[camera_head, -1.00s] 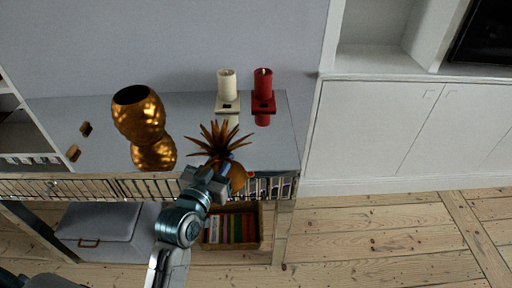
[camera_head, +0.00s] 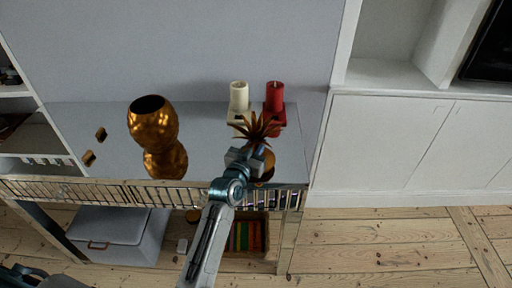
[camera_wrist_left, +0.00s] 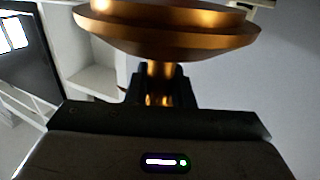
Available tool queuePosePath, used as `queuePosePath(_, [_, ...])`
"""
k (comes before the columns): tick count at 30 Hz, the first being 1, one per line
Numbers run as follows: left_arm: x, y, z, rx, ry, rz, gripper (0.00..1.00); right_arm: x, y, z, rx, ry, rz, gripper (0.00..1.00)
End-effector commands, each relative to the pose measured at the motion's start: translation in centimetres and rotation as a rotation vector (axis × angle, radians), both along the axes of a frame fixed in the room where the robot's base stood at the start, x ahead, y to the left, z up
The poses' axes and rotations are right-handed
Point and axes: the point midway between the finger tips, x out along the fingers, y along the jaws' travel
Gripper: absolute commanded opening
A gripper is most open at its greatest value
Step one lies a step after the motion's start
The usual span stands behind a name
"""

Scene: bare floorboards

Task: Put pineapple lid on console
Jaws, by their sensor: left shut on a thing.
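The pineapple lid is a golden piece with a crown of brown-gold leaves (camera_head: 258,127). My left gripper (camera_head: 251,151) is shut on it over the right part of the console (camera_head: 215,160), close to the candles. In the left wrist view, the fingers (camera_wrist_left: 160,88) close on a gold stem under the wide gold rim of the lid (camera_wrist_left: 165,35). A rounded gold patch shows beside the gripper; I cannot tell whether it is lid or reflection. Whether the lid touches the console top is hidden. The open golden pineapple pot (camera_head: 154,127) stands left on the console. My right gripper is not in view.
A cream candle (camera_head: 239,97) and a red candle (camera_head: 275,96) stand just behind the lid. Two small brown-gold pieces (camera_head: 89,158) lie at the left. The glossy top between pot and lid is clear. A grey box (camera_head: 112,228) sits below.

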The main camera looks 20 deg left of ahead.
Motion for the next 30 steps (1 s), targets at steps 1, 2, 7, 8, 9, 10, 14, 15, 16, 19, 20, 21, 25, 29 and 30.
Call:
queuePosePath(1, [0.0, 0.0, -0.7, -0.002, 0.003, 0.0, 0.0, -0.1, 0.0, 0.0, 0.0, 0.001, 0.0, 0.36])
queuePosePath(2, [0.0, 0.0, -1.0, -0.001, 0.001, 0.0, 0.0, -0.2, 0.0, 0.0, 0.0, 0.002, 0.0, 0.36])
queuePosePath(7, [0.0, 0.0, -1.3, 0.0, -0.002, 0.001, 0.0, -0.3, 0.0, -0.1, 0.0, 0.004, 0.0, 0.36])
queuePosePath(8, [0.0, 0.0, -1.2, 0.0, -0.002, 0.001, 0.0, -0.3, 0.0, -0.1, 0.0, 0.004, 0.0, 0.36])
queuePosePath(9, [0.0, 0.0, -1.3, 0.0, -0.002, 0.001, 0.0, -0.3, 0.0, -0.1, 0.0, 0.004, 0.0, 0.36])
queuePosePath(10, [0.0, 0.0, -1.3, 0.0, -0.002, 0.001, 0.0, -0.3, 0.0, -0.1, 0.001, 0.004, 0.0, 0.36])
queuePosePath(14, [0.0, 0.0, -1.5, 0.0, -0.002, 0.001, 0.0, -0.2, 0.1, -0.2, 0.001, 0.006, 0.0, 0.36])
queuePosePath(15, [0.0, 0.0, -1.5, 0.0, -0.002, 0.001, 0.0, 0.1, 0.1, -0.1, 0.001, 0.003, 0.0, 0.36])
queuePosePath(16, [0.0, 0.0, -1.6, -0.001, -0.002, 0.001, 0.0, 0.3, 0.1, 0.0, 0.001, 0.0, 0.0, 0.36])
queuePosePath(19, [0.0, 0.0, -1.6, -0.001, 0.0, 0.0, 0.39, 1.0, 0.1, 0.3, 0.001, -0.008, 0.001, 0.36])
queuePosePath(20, [0.0, 0.0, -1.6, -0.001, 0.0, 0.0, 0.43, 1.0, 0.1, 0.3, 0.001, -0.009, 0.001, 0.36])
queuePosePath(21, [0.0, 0.0, -1.6, 0.0, 0.0, 0.0, 0.43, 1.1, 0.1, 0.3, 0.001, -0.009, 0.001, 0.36])
queuePosePath(25, [0.0, 0.0, -1.6, 0.0, 0.0, 0.0, 0.43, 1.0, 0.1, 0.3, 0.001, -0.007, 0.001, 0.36])
queuePosePath(29, [0.0, 0.0, -1.5, 0.0, 0.0, 0.0, 0.43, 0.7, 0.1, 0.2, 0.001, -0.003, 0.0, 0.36])
queuePosePath(30, [0.0, 0.0, -1.4, 0.0, 0.0, 0.0, 0.43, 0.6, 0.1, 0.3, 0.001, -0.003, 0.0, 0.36])
